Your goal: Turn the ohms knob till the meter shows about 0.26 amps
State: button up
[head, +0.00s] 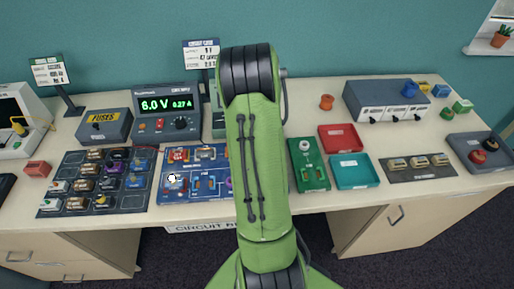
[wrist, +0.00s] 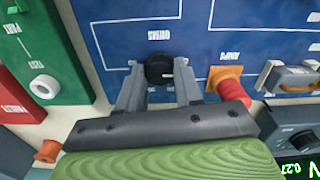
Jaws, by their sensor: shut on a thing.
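The ohms knob (wrist: 159,69) is a round black knob on the blue circuit board (wrist: 120,38). Its label shows upside down beside it in the wrist view. My gripper (wrist: 159,78) is shut on the knob, one finger on each side. In the head view my green arm hides the gripper and the knob. The left part of the blue board (head: 196,198) shows there.
A tray of parts (head: 52,207) lies left of the board.

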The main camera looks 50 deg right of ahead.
jog(key=shift+m, duration=0.8)
jog(key=o, duration=1)
jog(key=shift+o, duration=0.2)
notch_tip(320, 180, up, 16)
jog(key=p, duration=0.2)
jog(key=shift+p, duration=0.4)
jog(key=shift+w+a, duration=0.1)
